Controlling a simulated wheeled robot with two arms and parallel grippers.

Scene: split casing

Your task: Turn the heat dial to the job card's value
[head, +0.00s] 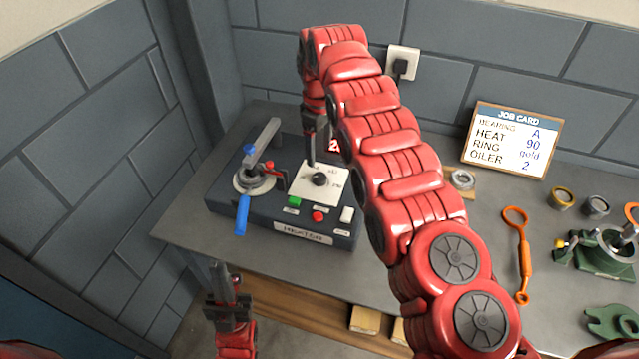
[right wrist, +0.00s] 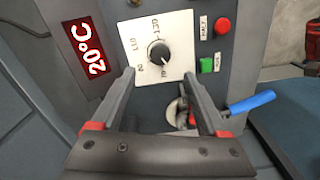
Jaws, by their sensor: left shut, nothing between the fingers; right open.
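The heater (head: 270,218) stands on the bench. Its black dial (head: 319,179) sits on a white plate with numbers around it. The job card (head: 511,140) at the back right reads heat 90, with bearing A, ring gold and oiler 2. My right gripper (head: 311,162) is over the dial plate. In the right wrist view the open fingers (right wrist: 159,75) straddle the area just short of the dial (right wrist: 160,53), with nothing between them. The dial's exact setting is not clear. My left gripper (head: 222,268) is shut and empty, in front of the bench.
The heater's red display (right wrist: 90,48) reads 20°C. A green button (right wrist: 207,65) and a red button (right wrist: 222,26) are beside the dial. A blue-handled lever (head: 242,214) stands left of the dial. An orange tool (head: 523,255) and several rings and parts lie on the right of the bench.

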